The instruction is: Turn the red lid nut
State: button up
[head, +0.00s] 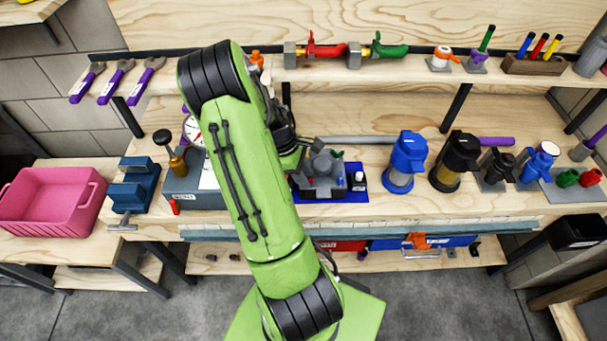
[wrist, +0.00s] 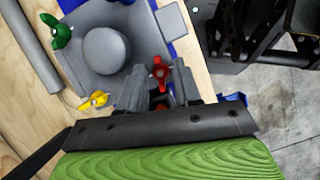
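The red lid nut (wrist: 159,73) shows in the wrist view as a small winged knob at the edge of the grey round lid (wrist: 107,50). A green nut (wrist: 57,30) and a yellow nut (wrist: 95,101) sit elsewhere around the lid's rim. My gripper (wrist: 158,84) is open, its two grey fingers on either side of the red nut with gaps visible. I cannot tell how deep the nut lies between the fingertips. In the head view the grey lidded housing (head: 323,168) stands on the bench right of my arm, which partly hides it; the red nut cannot be made out there.
A blue mat (head: 355,195) lies under the housing. A blue-topped filter (head: 405,162) and a black-topped filter (head: 455,162) stand to its right. A grey pipe (head: 365,140) lies behind. The bench front edge is close to the housing. A pink bin (head: 50,203) is at far left.

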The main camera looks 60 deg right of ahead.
grip_shut()
jog(key=shift+r+m, duration=0.1)
jog(key=shift+m, duration=0.2)
jog(key=m+y, duration=0.1)
jog(key=m, duration=0.1)
jog(key=shift+d+m+p, duration=0.1)
jog(key=shift+m+p, duration=0.2)
jog(key=shift+m, duration=0.1)
jog(key=m+y, duration=0.2)
jog(key=m, duration=0.2)
jog(key=shift+s+d+m, duration=0.1)
jog(key=shift+d+m, duration=0.05)
jog(key=shift+m, duration=0.15)
jog(key=m+t+y, duration=0.1)
jog(key=m, duration=0.2)
jog(key=shift+d, duration=0.1)
jog(key=shift+m+t+y, duration=0.4)
jog(key=shift+m+t, duration=0.1)
jog(key=shift+m, duration=1.4)
grip_release()
jog(key=shift+s, duration=0.1)
